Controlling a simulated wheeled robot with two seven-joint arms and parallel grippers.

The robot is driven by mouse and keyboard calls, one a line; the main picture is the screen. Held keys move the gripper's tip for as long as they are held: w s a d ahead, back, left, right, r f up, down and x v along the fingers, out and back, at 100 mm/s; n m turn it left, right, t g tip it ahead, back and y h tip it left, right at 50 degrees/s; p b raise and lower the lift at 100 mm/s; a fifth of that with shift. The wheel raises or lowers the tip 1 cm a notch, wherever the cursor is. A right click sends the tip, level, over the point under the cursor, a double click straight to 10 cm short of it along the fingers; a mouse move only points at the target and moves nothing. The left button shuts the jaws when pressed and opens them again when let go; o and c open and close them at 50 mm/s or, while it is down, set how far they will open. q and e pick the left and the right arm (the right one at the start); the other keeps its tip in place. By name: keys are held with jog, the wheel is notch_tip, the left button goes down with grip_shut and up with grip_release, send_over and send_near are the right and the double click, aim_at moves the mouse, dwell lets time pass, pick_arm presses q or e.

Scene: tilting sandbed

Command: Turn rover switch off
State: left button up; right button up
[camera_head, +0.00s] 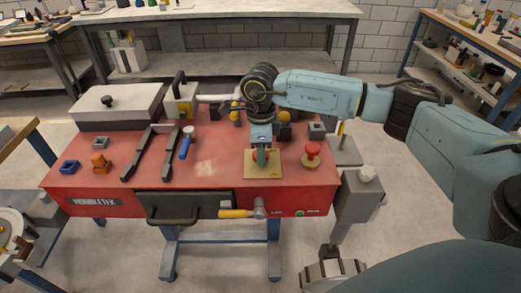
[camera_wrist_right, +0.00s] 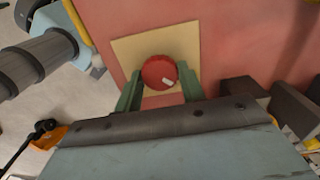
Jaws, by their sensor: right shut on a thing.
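The rover switch appears to be a round red knob (camera_wrist_right: 159,72) with a short white mark, on a square yellowish plate (camera_head: 262,170) on the red table top. The wrist view shows the plate (camera_wrist_right: 128,50) around it. My right gripper (camera_head: 261,157) reaches down over the plate. Its green fingers stand on both sides of the knob in the wrist view (camera_wrist_right: 159,80), shut on it. In the head view the fingers and wrist hide most of the knob. My left gripper is in neither view.
A red mushroom button (camera_head: 311,150) stands just right of the plate. A yellow-handled lever (camera_head: 236,213) sits on the front edge by a dark drawer (camera_head: 184,205). A blue-handled tool (camera_head: 185,146), black rails (camera_head: 150,152) and a lidded box (camera_head: 118,103) lie left.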

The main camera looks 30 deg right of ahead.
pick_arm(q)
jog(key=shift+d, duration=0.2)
pick_arm(e)
jog(key=shift+r, duration=0.1)
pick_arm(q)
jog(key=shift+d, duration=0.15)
pick_arm(e)
jog(key=o, duration=1)
jog(key=shift+c, duration=0.2)
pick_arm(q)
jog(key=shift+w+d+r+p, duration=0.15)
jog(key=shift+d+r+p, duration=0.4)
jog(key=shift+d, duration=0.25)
pick_arm(e)
notch_tip(320, 180, up, 13)
jog(key=shift+r, duration=0.15)
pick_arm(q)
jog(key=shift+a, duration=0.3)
